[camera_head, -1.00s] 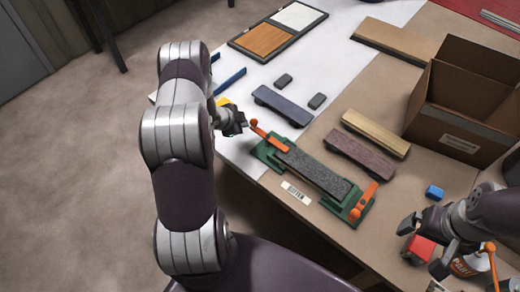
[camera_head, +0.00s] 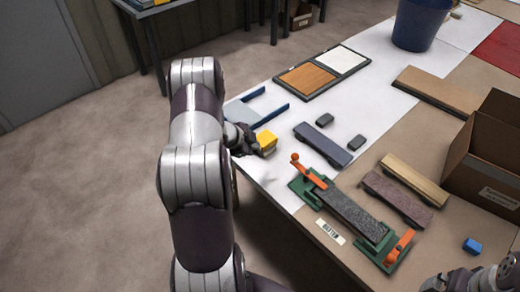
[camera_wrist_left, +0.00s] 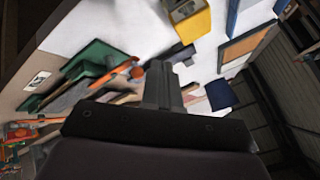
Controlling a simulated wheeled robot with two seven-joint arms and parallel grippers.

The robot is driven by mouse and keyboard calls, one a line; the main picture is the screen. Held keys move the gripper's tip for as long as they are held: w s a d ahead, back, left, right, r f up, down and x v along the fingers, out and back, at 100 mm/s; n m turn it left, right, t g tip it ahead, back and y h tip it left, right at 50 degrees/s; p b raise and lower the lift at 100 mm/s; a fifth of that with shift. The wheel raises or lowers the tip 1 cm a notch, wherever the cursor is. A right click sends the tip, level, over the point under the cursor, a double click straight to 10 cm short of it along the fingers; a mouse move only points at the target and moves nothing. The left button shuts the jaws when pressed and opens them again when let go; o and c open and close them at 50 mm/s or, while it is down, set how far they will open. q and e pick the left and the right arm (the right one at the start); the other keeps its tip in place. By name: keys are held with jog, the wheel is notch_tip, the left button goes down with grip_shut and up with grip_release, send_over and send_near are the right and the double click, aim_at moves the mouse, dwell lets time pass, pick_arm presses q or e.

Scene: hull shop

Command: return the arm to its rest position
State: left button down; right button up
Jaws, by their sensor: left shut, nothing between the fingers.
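My left arm reaches in on the left of the head view. Its gripper (camera_head: 244,143) is over the table's left edge, beside a yellow block (camera_head: 267,141), and looks empty. In the left wrist view the shut fingers (camera_wrist_left: 164,85) stick up past the dark gripper body, with the yellow block (camera_wrist_left: 188,22) beyond them. I cannot tell whether they touch it. My right arm shows only in part at the bottom right corner of the head view, and its jaws are not clear.
A green fixture (camera_head: 312,193) with orange clamp handles holds a dark plank (camera_head: 350,213). A blue frame (camera_head: 245,110) lies near the yellow block. A cardboard box (camera_head: 480,165) and a blue bucket (camera_head: 420,25) stand farther right. Open floor (camera_head: 85,190) lies to the left.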

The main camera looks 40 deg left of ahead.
pick_arm(q)
jog(key=s+a+f+n+g+y, duration=0.1)
jog(key=s+a+n+g+y, duration=0.1)
jog(key=s+n+g+y, duration=0.3)
jog(key=s+d+r+n+h, duration=0.1)
jog(key=s+d+r, duration=0.3)
jog(key=d, duration=0.5)
jog(key=s+d+r+n+g+h, duration=0.1)
jog(key=s+d+r, duration=0.3)
jog(key=d, duration=0.5)
jog(key=s+d+r+n+h, duration=0.1)
jog(key=s+d+r+n, duration=0.2)
jog(key=d+r, duration=0.3)
jog(key=s+d, duration=0.1)
jog(key=d, duration=0.2)
jog(key=shift+h, duration=0.3)
jog(key=shift+s, duration=0.1)
